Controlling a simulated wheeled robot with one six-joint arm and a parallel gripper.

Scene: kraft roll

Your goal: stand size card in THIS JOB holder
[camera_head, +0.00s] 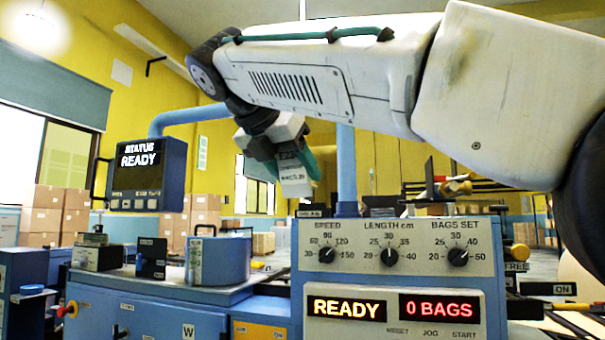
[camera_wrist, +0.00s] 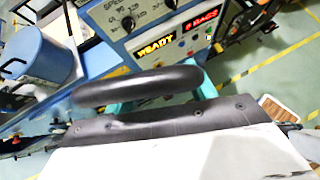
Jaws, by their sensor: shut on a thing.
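My gripper (camera_head: 291,168) hangs from the arm in the upper middle of the head view, with teal fingers. It is shut on a white size card (camera_head: 295,186) with dark print too small to read fully. The card points downward, slightly tilted, in the air above and behind the control panel.
A blue cylinder (camera_head: 217,261) and small black blocks (camera_head: 151,258) stand on the machine top at left. A status screen (camera_head: 147,173) hangs above them.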

